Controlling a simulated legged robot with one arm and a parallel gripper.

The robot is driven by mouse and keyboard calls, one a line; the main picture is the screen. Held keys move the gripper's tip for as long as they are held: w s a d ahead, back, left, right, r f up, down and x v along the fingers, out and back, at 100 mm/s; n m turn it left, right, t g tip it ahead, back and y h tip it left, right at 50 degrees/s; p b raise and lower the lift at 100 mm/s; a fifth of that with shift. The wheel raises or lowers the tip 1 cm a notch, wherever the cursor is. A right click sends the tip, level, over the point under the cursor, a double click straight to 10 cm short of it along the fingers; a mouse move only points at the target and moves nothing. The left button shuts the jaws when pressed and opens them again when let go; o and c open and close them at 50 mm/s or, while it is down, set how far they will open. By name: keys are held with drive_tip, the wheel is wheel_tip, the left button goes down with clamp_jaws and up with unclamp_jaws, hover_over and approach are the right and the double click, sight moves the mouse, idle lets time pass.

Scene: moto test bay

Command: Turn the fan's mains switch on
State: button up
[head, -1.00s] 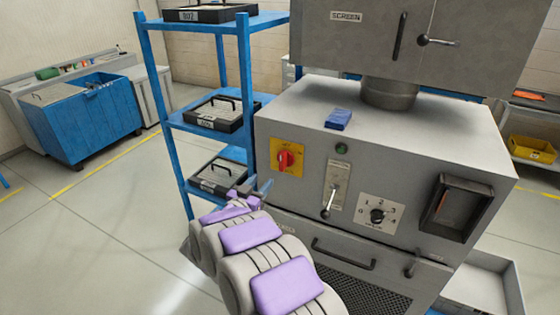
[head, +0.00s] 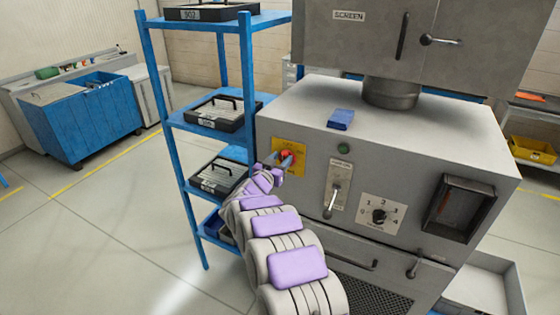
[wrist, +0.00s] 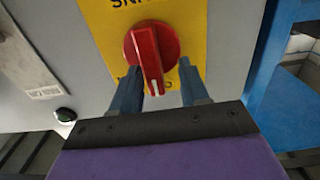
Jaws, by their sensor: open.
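The mains switch (head: 287,154) is a red rotary knob on a yellow plate (head: 277,145) at the left of the grey cabinet's front. In the wrist view the red knob (wrist: 152,55) faces me, its raised grip with a white mark pointing down the picture. My gripper (head: 279,163) is at the switch and partly covers the knob and plate in the head view. In the wrist view my gripper (wrist: 160,72) is open, with one blue finger on each side of the grip. I cannot tell whether the fingers touch the knob.
A green lamp (head: 344,149), a lever (head: 331,198) and a numbered dial (head: 379,216) are right of the switch. A blue shelf rack (head: 249,80) stands close on the left. A blue block (head: 340,119) lies on the cabinet top (head: 430,122).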

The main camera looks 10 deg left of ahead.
drive_tip(key=shift+d+r, duration=0.1)
drive_tip(key=shift+d, duration=0.1)
drive_tip(key=shift+d, duration=0.1)
drive_tip(key=shift+c, duration=0.4)
drive_tip(key=shift+d, duration=0.15)
drive_tip(key=shift+c, duration=1.4)
clamp_jaws()
